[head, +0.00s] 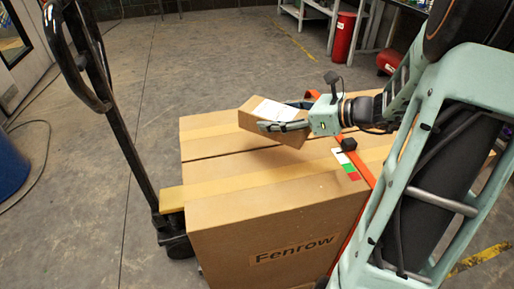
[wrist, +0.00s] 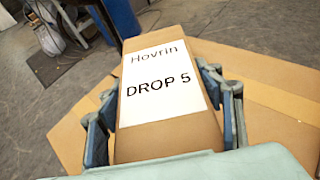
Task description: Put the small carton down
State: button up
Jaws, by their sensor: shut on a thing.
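The small carton (head: 270,120) is brown cardboard with a white label. In the head view the carton is tilted and appears to be above the tops of large brown cartons (head: 262,209). Whether its lower edge touches them cannot be told. The nearest large carton is marked "Fenrow".
The large cartons sit by a pallet truck with a black handle (head: 82,62) at left. An orange strap (head: 353,165) crosses them near a red, white and green label (head: 346,163). Grey floor (head: 215,65) is open beyond.

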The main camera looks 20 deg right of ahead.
aim_at(302, 145)
jog(key=a+f, duration=0.1)
jog(key=f, duration=0.1)
jog(key=a+f+b, duration=0.1)
jog(key=a+f, duration=0.1)
jog(key=shift+w, duration=0.2)
jog(key=f, duration=0.1)
jog(key=a+f+b, duration=0.1)
jog(key=f, duration=0.2)
jog(key=shift+w+a+f+b, duration=0.1)
jog(key=shift+a+f+b, duration=0.1)
jog(key=shift+a+b, duration=0.2)
jog(key=shift+f, duration=0.2)
jog(key=shift+f, duration=0.1)
jog(key=o, duration=1.6)
jog(key=shift+d, duration=0.1)
jog(key=p+v, duration=0.2)
jog(key=v, duration=1)
jog(key=shift+p, duration=0.4)
